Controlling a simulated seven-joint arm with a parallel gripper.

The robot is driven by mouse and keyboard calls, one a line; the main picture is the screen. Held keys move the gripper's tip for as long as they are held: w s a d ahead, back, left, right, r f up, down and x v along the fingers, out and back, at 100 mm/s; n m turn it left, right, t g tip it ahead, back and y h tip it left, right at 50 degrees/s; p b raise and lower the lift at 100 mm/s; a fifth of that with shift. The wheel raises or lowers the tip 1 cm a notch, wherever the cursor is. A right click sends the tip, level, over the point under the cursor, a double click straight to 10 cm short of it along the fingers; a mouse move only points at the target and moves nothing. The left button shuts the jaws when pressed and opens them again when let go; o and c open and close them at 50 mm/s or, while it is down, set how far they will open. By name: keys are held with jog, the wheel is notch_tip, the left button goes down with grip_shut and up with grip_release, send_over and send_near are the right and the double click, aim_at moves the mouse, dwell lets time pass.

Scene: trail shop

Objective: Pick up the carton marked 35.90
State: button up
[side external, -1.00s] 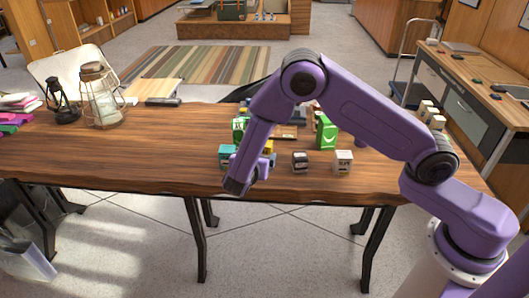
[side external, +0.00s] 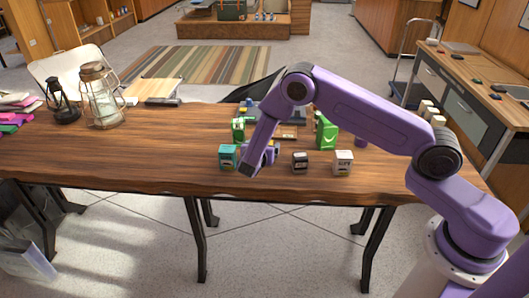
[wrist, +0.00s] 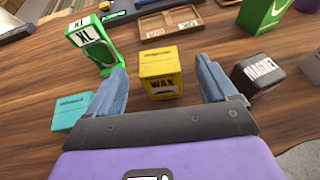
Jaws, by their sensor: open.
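I cannot read 35.90 on any carton. A yellow carton marked WAX (wrist: 159,84) stands ahead between the fingers of my gripper (wrist: 160,70) in the wrist view. The fingers are open and apart, with nothing held. A black carton marked MAGNET (wrist: 258,73) is to their right, and a teal carton (wrist: 72,111) to their left. In the side view, my gripper (side external: 258,164) is low over the table between the teal carton (side external: 228,157) and the black carton (side external: 300,162). A white carton (side external: 343,162) with small unreadable print stands farther right.
A green bag-like item (side external: 326,132) is behind at the right. A shallow wooden tray (wrist: 172,9) lies at the back. The lanterns (side external: 100,97) are far left; the table (side external: 140,150) is bare between.

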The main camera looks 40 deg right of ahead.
jog(key=x, duration=0.5)
jog(key=shift+a+f, duration=0.1)
jog(key=shift+f, duration=0.05)
jog(key=c, duration=1.1)
